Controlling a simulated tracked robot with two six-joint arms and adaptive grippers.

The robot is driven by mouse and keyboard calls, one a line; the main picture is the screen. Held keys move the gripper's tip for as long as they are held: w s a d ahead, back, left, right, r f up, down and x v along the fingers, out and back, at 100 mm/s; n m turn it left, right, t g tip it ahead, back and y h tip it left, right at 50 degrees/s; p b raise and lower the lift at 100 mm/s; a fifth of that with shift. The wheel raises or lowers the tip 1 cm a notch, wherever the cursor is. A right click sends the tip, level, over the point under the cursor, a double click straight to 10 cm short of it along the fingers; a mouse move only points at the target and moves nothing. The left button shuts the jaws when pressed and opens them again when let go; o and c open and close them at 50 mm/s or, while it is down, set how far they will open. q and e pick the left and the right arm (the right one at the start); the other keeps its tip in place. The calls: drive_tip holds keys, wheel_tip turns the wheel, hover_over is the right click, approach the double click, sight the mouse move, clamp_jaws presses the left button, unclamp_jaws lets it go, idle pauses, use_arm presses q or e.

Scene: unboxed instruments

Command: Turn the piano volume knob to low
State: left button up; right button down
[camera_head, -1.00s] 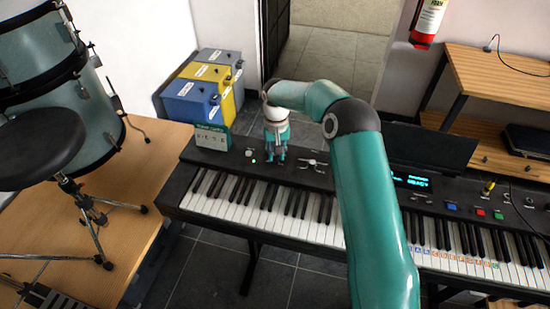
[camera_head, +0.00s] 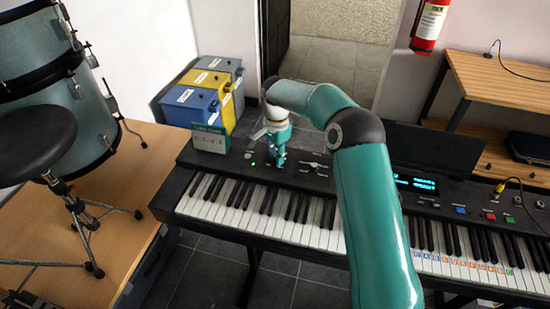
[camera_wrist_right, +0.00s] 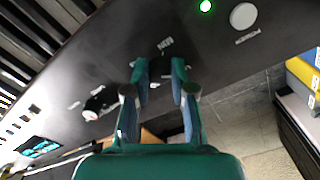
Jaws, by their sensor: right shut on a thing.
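The black piano (camera_head: 229,172) with its white keys stands in the middle of the head view. My right gripper (camera_head: 275,160) points down at its top panel, left of centre, right of the green light. In the right wrist view, my right gripper (camera_wrist_right: 159,72) has its two fingers on either side of a small dark knob (camera_wrist_right: 157,73), shut on it. The knob is mostly hidden between the fingertips, so its pointer cannot be read. A small label lies beside it. My left gripper is not in view.
A second control (camera_wrist_right: 100,101) sits on the panel beside the gripper. A power button (camera_wrist_right: 243,16) is near the green light (camera_wrist_right: 206,6). Blue and yellow boxes (camera_head: 212,85) stand behind.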

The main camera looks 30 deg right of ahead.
drive_tip(key=shift+m, duration=1.1)
drive_tip(key=shift+d, duration=0.1)
drive_tip(key=c, duration=1)
unclamp_jaws()
drive_tip(key=shift+r, duration=0.1)
wheel_tip(320, 180, up, 12)
drive_tip(key=shift+f, duration=0.1)
